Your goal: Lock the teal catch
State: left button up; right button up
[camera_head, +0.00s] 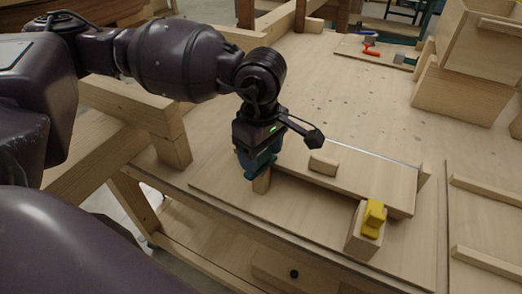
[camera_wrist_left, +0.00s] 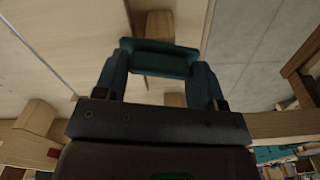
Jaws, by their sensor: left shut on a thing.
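The teal catch (camera_wrist_left: 160,58) lies across between the fingertips of my left gripper (camera_wrist_left: 160,68) in the left wrist view. In the head view my left gripper (camera_head: 258,165) points down over a small wooden block (camera_head: 262,182) at the near left end of the form. The gripper is shut on the catch. The catch blends with the dark teal fingers there, so its turn relative to the block cannot be told. My right gripper is not in view.
A wooden panel (camera_head: 375,183) with a small handle block (camera_head: 323,163) lies on the base board. A yellow catch (camera_head: 374,218) sits on a block at its near right end. Wooden boxes (camera_head: 462,95) stand at the back right. A red-handled tool (camera_head: 370,43) lies on a far board.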

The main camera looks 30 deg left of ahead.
aim_at(261, 155)
pick_arm(q)
jog(key=shift+f+n, duration=0.1)
jog(key=shift+n, duration=0.7)
jog(key=shift+n+b, duration=0.35)
jog(key=shift+n, duration=0.45)
jog(key=o, duration=0.9)
jog(key=shift+r, duration=0.2)
notch_tip(261, 155, up, 11)
jog(key=shift+f+p, duration=0.2)
jog(key=shift+p, duration=0.15)
jog(key=shift+s+d, duration=0.1)
